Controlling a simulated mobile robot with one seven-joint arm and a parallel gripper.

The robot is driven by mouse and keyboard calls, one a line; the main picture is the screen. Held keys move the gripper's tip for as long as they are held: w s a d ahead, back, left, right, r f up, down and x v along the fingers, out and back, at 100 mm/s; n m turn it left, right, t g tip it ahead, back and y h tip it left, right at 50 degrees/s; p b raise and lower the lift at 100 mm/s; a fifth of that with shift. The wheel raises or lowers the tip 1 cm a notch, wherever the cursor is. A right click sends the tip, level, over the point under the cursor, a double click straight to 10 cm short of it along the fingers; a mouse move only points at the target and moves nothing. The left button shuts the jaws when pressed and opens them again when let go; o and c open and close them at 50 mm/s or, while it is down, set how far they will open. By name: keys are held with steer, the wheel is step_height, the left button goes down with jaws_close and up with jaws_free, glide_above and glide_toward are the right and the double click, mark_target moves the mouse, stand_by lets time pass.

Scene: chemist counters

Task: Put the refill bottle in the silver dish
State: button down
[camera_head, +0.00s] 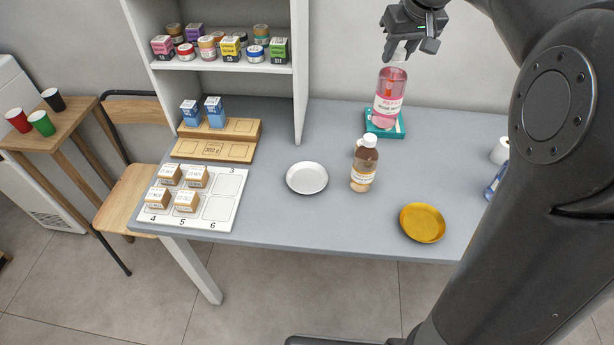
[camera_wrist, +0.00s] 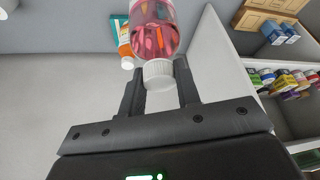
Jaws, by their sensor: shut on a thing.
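A clear bottle of pink liquid with a white label and white cap, likely the refill bottle (camera_head: 390,92), is upright at or just above a teal block (camera_head: 399,131); I cannot tell whether they touch. My gripper (camera_head: 399,50) is above the bottle, shut on its white cap. In the wrist view the cap (camera_wrist: 158,73) sits between the fingertips of my gripper (camera_wrist: 160,85), with the pink body (camera_wrist: 153,28) beyond. The silver dish (camera_head: 307,178) lies empty on the grey counter, to the left and nearer the front edge.
A brown bottle with a white cap (camera_head: 363,168) stands between the silver dish and the teal block. An empty gold dish (camera_head: 422,223) lies at the front right. A white numbered tray (camera_head: 228,184) with several small boxes and a wooden stand (camera_head: 243,129) are left. A shelf wall (camera_head: 300,80) rises behind.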

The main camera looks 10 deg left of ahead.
steer(key=shift+s+a+n, duration=1.1)
steer(key=shift+s+a, duration=0.8)
steer(key=shift+a, duration=7.4)
step_height(320, 180, down, 21)
steer(key=shift+y, duration=0.4)
steer(key=c, duration=1.1)
jaws_free()
steer(key=shift+f, duration=0.1)
steer(key=shift+o, duration=0.2)
